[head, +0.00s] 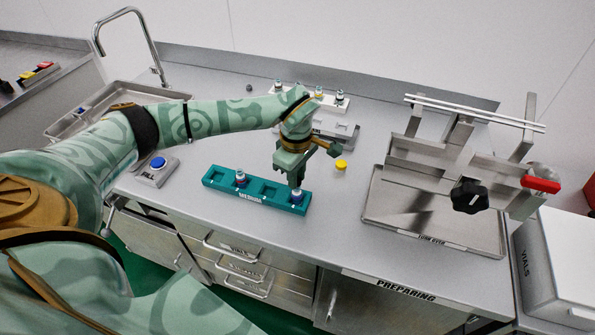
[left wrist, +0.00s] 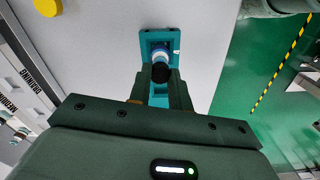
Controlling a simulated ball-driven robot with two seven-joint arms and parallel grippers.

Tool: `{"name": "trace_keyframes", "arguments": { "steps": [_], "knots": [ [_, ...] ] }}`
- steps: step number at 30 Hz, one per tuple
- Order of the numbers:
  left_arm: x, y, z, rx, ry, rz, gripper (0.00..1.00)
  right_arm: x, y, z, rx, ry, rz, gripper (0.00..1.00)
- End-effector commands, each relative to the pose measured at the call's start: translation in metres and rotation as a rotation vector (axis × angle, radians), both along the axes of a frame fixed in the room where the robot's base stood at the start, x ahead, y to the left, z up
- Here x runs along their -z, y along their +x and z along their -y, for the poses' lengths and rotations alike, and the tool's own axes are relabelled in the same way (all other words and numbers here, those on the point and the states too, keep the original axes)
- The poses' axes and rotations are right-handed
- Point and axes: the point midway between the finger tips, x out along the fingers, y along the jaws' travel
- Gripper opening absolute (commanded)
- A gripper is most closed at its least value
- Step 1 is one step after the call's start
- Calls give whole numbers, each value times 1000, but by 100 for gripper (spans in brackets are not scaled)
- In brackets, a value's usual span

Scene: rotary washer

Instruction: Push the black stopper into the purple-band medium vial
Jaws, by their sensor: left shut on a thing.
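The teal rack (head: 215,180) stands near the counter's front edge. A vial with a blue-purple band (head: 297,194) sits in its right-end socket; it also shows in the left wrist view (left wrist: 160,52). My left gripper (head: 296,183) points down right over this vial, with its fingers shut on the black stopper (left wrist: 161,75). The stopper is at the vial's mouth in the wrist view; I cannot tell whether it is touching or how deep it sits. A second vial (head: 241,178) stands in another socket of the rack; its band colour is unclear. My right gripper is not in view.
A yellow cap (head: 341,165) lies right of the gripper. A rack with several vials (head: 318,102) stands behind my wrist. A metal tray with a stand (head: 430,220) is at the right. A blue-button box (head: 157,168) is at the left. Counter between rack and tray is clear.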

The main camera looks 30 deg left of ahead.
Motion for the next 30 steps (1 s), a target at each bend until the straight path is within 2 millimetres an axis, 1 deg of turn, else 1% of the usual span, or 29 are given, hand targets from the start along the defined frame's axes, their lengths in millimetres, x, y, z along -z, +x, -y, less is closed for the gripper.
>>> {"name": "trace_keyframes", "arguments": {
  "steps": [3,13,24,30],
  "knots": [
    [5,0,0,0,0,1,0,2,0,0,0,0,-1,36],
    [5,0,0,0,-1,1,0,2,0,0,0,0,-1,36],
    [-3,0,0,-1,-1,0,0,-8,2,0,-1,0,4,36],
    [-3,0,0,-1,-1,1,0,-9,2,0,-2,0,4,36]
  ]
}}
